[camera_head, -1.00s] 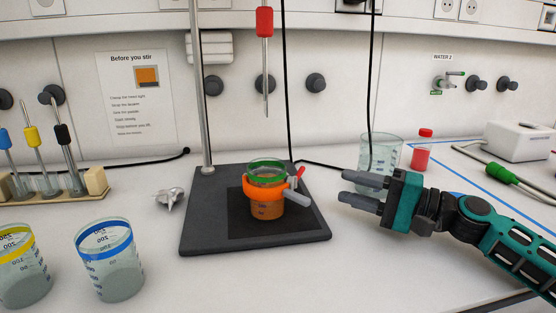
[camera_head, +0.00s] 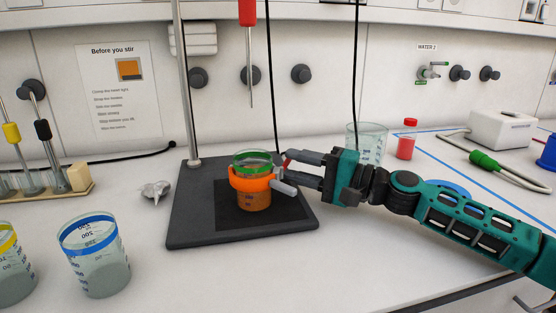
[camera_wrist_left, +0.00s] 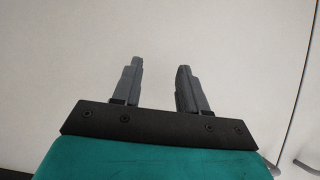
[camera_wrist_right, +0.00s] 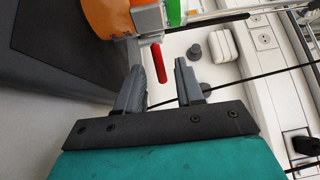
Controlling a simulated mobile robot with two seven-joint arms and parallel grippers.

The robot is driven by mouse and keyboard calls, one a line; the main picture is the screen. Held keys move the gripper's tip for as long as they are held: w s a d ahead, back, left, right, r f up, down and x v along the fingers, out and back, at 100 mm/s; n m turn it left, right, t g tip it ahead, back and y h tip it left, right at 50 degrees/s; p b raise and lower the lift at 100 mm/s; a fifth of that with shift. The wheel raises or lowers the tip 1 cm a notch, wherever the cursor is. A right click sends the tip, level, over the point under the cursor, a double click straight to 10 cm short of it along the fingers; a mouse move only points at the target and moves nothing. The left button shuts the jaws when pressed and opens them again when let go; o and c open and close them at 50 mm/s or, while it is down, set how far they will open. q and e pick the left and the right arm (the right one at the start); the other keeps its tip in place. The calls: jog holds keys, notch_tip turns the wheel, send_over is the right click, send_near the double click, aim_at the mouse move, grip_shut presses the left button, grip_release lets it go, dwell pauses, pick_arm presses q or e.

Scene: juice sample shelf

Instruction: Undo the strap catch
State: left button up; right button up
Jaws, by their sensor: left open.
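A beaker (camera_head: 253,199) of orange-brown liquid with a green rim stands on the dark stand base. An orange strap (camera_head: 249,180) runs around it. On the strap's right side is a grey catch (camera_wrist_right: 148,17) with a red lever (camera_wrist_right: 159,62). My right gripper (camera_head: 287,170) is at the catch, with its fingers open. In the right wrist view, the red lever points into the gap between the fingertips (camera_wrist_right: 158,72), with space on both sides. My left gripper (camera_wrist_left: 157,66) is open and empty before a plain pale surface, away from the beaker.
The stand base (camera_head: 188,238) carries an upright rod (camera_head: 187,90); a red-handled probe (camera_head: 249,60) hangs above the beaker. A blue-rimmed beaker (camera_head: 95,265) stands at front left. A clear beaker (camera_head: 367,138) and red-capped bottle (camera_head: 406,140) stand behind my right arm.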

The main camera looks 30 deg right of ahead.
jog(key=shift+p+x, duration=0.55)
jog(key=shift+x, duration=1.75)
jog(key=shift+c, duration=0.2)
grip_shut()
